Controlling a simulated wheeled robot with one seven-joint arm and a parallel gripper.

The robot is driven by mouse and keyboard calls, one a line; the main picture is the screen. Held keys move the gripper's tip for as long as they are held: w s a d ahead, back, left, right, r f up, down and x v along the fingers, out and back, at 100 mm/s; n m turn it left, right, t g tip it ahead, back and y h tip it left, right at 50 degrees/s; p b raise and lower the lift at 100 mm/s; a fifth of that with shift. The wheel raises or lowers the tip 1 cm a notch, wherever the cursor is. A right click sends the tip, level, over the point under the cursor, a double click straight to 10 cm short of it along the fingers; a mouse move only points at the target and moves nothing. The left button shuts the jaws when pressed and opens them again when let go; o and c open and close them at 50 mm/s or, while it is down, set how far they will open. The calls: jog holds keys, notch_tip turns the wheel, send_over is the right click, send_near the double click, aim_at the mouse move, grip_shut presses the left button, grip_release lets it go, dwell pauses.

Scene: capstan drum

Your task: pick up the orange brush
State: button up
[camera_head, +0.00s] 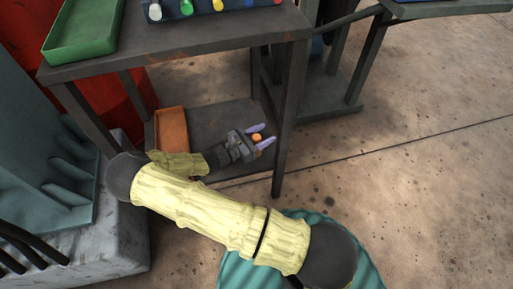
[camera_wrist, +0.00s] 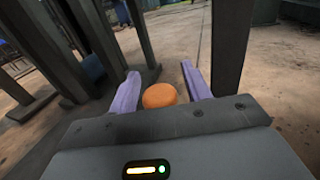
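The orange brush shows only as a small rounded orange piece (camera_head: 256,137) on or just above the lower shelf of the dark table. It also shows in the wrist view (camera_wrist: 160,96). The rest of it is hidden or too small to make out. My gripper (camera_head: 262,136) reaches in under the tabletop over the lower shelf. Its two purple fingers stand apart, one on each side of the orange piece, with small gaps visible. In the wrist view, the open fingers (camera_wrist: 160,80) flank it and the gripper body covers its near side.
An orange-brown tray (camera_head: 171,128) lies on the lower shelf (camera_head: 213,115), left of my gripper. A table leg (camera_head: 288,120) stands close to the right of my fingers. The tabletop (camera_head: 180,42) above holds a green tray (camera_head: 84,28). Open floor (camera_head: 420,170) lies to the right.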

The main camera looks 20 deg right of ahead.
jog(key=shift+a, duration=0.1)
grip_shut()
jog(key=shift+a, duration=0.1)
jog(key=shift+s, duration=0.1)
notch_tip(320, 180, up, 10)
jog(key=p, duration=0.5)
jog(key=shift+p, duration=0.4)
